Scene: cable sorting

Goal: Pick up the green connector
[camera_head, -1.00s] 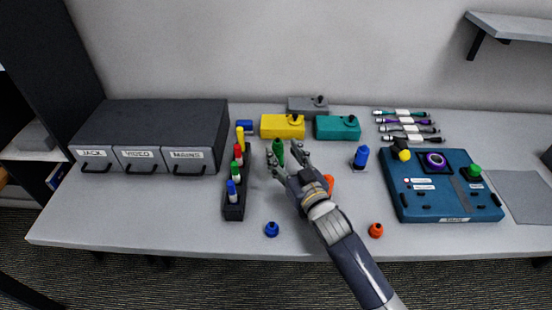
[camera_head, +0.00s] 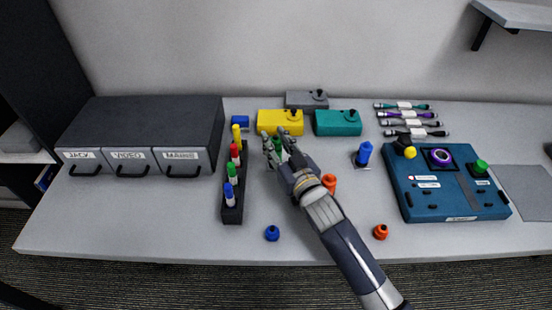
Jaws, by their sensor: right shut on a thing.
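The green connector (camera_head: 278,144) stands on the table just in front of the yellow box, between the fingers of my right gripper (camera_head: 275,149). The right gripper is shut on it, and the fingers hide much of it. I cannot tell whether its base touches the table. Another green piece (camera_head: 481,166) sits on the blue panel at the right. My left gripper is not in view.
Blue (camera_head: 364,154) and orange (camera_head: 329,184) connectors stand to the right. The front-left table is clear.

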